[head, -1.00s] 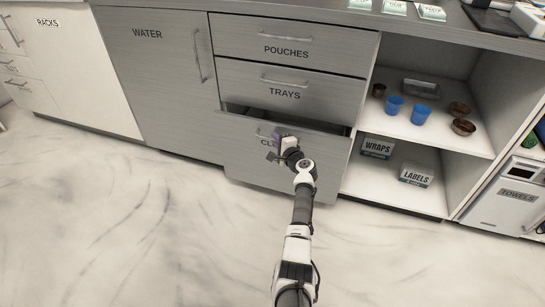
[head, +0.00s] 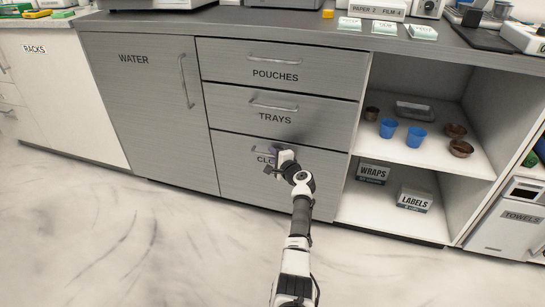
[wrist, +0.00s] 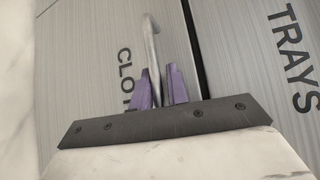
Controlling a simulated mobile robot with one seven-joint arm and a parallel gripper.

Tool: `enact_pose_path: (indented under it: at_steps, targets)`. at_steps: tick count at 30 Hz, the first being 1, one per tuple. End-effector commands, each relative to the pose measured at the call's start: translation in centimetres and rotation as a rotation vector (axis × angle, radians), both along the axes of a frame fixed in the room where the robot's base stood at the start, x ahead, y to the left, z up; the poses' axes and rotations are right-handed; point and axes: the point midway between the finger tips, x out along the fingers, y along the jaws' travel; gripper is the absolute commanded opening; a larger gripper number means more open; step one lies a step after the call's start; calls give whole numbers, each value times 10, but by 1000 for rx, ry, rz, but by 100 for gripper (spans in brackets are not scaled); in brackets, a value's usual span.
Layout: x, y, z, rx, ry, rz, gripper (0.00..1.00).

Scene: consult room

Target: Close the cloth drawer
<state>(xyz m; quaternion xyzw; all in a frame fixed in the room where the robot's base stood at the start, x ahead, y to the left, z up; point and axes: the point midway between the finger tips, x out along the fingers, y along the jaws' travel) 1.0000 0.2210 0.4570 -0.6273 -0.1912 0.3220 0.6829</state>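The cloth drawer (head: 240,181) is the lowest of the three grey drawers in the head view. Its front looks flush with the drawers above, with only a thin dark seam along its top. Its lettering is partly hidden by my gripper (head: 274,158). In the wrist view, the purple fingers of my gripper (wrist: 160,88) stand close on either side of the metal handle (wrist: 152,50) of the cloth drawer. The small gap between the fingers looks filled by the handle bar.
The trays drawer (head: 235,113) and pouches drawer (head: 230,63) above are shut. The water cabinet (head: 150,100) stands to the left. Open shelves (head: 460,175) on the right hold blue cups (head: 415,136), brown bowls and boxes. The marble floor (head: 100,230) in front is clear.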

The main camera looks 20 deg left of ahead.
Motion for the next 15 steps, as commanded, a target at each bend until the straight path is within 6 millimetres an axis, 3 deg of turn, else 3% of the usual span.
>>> enact_pose_path:
  at_steps: [3,15]
  targets:
    - [0,0,1,1,-1,0,32]
    - [-1,-1,6,3,-5,0,32]
